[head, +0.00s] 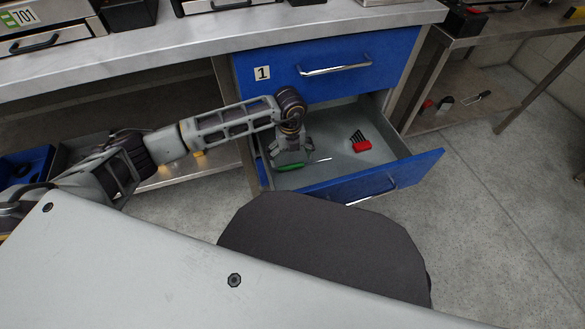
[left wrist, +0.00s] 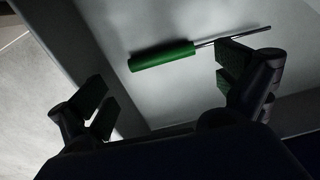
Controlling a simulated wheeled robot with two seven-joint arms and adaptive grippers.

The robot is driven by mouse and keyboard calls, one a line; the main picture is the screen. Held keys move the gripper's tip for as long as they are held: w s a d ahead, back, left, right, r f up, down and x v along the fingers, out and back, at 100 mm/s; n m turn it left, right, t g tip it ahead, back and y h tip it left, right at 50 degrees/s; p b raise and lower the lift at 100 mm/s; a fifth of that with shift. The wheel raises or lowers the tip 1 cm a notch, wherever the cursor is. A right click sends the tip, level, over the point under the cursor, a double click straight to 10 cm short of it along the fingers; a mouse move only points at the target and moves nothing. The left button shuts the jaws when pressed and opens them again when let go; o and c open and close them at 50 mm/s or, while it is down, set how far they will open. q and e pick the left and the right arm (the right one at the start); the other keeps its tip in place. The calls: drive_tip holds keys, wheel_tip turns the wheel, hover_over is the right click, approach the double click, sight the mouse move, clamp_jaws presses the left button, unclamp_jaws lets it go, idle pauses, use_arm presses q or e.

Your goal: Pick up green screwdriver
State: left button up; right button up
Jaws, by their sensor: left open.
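The green screwdriver lies in the open lower drawer (head: 330,178). In the left wrist view the green screwdriver (left wrist: 163,56) lies on the drawer floor, handle at left and shaft to the right. My left gripper (left wrist: 165,98) is open and empty, its fingers spread wide. The right finger overlaps the shaft in the picture. I cannot tell whether it touches the screwdriver. My right gripper is not in view.
A red object with dark prongs (head: 361,143) lies further right in the drawer. The closed blue drawer (head: 330,65), marked 1, and the steel worktop (head: 200,37) are above. The blue drawer front (head: 400,172) stands at the near side. Clear floor lies right.

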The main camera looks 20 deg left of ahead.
sight(291, 165)
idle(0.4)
use_arm(q)
drive_tip(key=shift+f, duration=0.4)
drive_tip(key=shift+w+f+b, duration=0.1)
drive_tip(key=shift+f+b, duration=0.5)
drive_tip(key=shift+f, duration=0.05)
drive_tip(key=shift+f+b, duration=0.4)
drive_tip(key=shift+f, duration=0.2)
drive_tip(key=shift+w+f+b, duration=0.1)
drive_tip(key=shift+f+b, duration=0.3)
drive_tip(key=shift+f, duration=0.55)
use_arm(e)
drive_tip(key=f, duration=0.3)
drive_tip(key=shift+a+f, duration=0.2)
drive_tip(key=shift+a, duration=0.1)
use_arm(q)
drive_tip(key=shift+c, duration=0.4)
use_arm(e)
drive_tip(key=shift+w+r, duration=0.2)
use_arm(q)
drive_tip(key=c, duration=0.8)
